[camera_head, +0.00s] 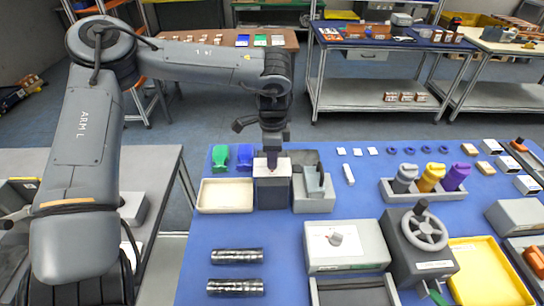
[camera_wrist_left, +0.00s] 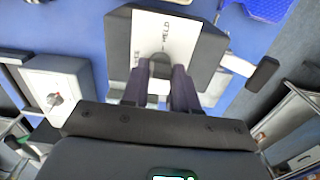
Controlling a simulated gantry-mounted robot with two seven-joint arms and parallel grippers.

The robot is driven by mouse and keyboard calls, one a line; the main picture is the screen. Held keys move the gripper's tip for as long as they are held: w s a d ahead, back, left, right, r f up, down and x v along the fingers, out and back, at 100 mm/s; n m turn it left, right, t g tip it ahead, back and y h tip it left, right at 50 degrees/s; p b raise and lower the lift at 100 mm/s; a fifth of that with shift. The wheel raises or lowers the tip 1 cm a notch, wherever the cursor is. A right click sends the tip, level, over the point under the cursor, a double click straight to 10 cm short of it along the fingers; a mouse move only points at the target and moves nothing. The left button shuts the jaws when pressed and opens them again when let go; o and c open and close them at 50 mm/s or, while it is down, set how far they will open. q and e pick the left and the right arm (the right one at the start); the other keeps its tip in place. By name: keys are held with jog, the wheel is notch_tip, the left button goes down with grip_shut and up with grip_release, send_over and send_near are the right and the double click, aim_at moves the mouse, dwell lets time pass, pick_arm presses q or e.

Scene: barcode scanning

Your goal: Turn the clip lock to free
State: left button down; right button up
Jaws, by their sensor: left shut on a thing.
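The clip lock is a dark box (camera_head: 272,192) with a white top plate, at the back edge of the blue table. In the left wrist view its white label (camera_wrist_left: 165,28) reads HELD at one side; the other word is partly hidden. A grey knob (camera_wrist_left: 159,64) stands in the middle of the label. My left gripper (camera_head: 272,160) points straight down onto the box top. In the left wrist view its purple fingers (camera_wrist_left: 160,88) are shut on the knob, whose lower part they hide. My right gripper is not in view.
A cream tray (camera_head: 226,196) stands close left of the box, and a grey holder (camera_head: 315,203) close right. A grey box with a dial (camera_head: 345,260) and a handwheel unit (camera_head: 420,265) stand nearer. Blue table is clear in front of the lock.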

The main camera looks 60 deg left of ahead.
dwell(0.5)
pick_arm(q)
jog(key=c, duration=0.9)
grip_release()
jog(key=shift+o, duration=0.2)
jog(key=shift+r, duration=0.15)
notch_tip(320, 180, up, 11)
jog(key=p, duration=0.1)
jog(key=shift+f+p, duration=0.2)
jog(key=shift+p, duration=0.1)
